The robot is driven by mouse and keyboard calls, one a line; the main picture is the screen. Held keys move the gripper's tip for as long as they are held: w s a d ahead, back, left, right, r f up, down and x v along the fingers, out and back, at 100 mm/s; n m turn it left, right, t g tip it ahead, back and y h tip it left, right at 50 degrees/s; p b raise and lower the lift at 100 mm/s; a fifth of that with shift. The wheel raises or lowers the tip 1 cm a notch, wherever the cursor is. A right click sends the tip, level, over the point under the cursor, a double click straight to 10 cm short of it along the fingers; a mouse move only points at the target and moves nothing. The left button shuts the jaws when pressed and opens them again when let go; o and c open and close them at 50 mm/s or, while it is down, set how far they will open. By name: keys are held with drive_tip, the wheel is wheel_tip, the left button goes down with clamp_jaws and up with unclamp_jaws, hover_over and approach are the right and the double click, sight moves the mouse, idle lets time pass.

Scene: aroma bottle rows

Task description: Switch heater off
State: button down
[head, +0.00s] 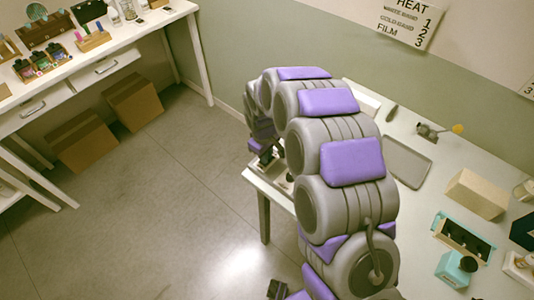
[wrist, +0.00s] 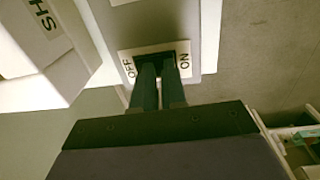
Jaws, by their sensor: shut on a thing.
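In the wrist view, the heater switch (wrist: 156,56) is a dark part on a white label plate (wrist: 129,57), with OFF on the left and ON on the right. The plate is on a pale grey housing (wrist: 150,22). My gripper (wrist: 160,70) has its two dark fingers at the switch, close together and shut on it. The fingertips hide most of the switch, so its exact position cannot be told. In the head view, my arm curves over the near left end of the right table and hides most of the heater.
A white box (wrist: 35,40) with dark letters is close on the left in the wrist view. In the head view, the right table (head: 400,205) holds a grey tray (head: 407,161), a beige block (head: 477,194) and a teal rack (head: 463,240). Open floor (head: 185,190) lies left of my arm.

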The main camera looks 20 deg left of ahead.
drive_tip(key=shift+s+r, duration=0.1)
drive_tip(key=shift+s, duration=0.1)
wheel_tip(320, 180, up, 14)
drive_tip(key=p, duration=0.4)
drive_tip(key=shift+a+f, duration=0.2)
drive_tip(key=shift+a, duration=0.25)
drive_tip(key=p, duration=0.3)
drive_tip(key=shift+d+r+t, duration=0.2)
drive_tip(key=shift+r+t, duration=0.05)
drive_tip(key=shift+t, duration=0.15)
